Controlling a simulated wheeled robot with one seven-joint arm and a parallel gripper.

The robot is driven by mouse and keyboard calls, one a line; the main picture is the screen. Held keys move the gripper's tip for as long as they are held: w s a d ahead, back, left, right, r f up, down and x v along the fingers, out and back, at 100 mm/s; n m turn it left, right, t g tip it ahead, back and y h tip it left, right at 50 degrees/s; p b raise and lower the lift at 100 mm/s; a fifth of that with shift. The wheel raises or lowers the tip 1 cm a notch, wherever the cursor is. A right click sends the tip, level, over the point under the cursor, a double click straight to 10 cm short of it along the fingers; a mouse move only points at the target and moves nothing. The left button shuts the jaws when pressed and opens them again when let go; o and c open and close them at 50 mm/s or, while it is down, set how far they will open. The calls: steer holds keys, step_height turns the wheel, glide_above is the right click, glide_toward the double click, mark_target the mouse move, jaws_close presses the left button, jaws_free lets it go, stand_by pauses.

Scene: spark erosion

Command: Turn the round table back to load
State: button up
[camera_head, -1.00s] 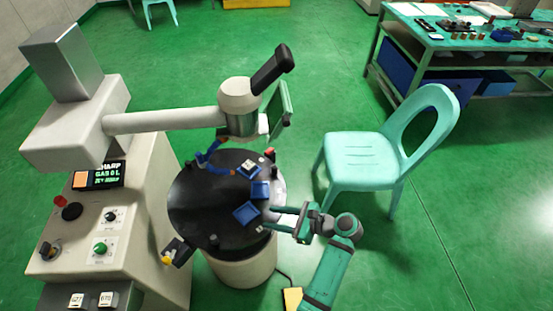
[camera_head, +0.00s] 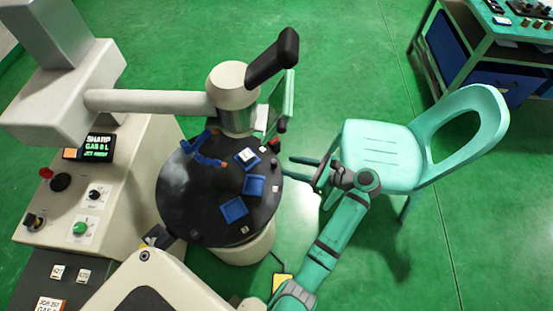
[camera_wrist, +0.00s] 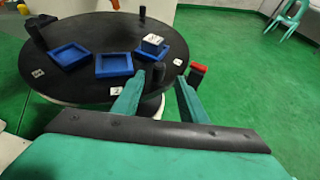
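The round table (camera_head: 175,195) is a black disc on a pale drum, beneath the machine's arm. Three small blue trays lie on its right half: a near one (camera_head: 232,209), a middle one (camera_head: 254,186) and a far one (camera_head: 248,160) with a white block in it. A red-topped peg (camera_wrist: 197,72) and a black peg (camera_wrist: 157,74) stand at its rim. My gripper (camera_head: 295,166) is right of the rim, its fingers apart. In the wrist view my gripper (camera_wrist: 155,95) is open. The black peg shows between its fingers; I cannot tell whether they touch either peg.
The machine's control panel (camera_head: 82,210) stands left, with knobs and a lit display (camera_head: 97,147). A pale green chair (camera_head: 375,150) is close behind my gripper. A workbench (camera_head: 490,50) stands at the upper right. Green floor is open at the lower right.

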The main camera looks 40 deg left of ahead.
mark_target(274, 163)
steer(key=x, duration=0.8)
steer(key=shift+s+a+f, duration=0.1)
steer(key=shift+s+a, duration=0.05)
steer(key=shift+c, duration=0.4)
jaws_close()
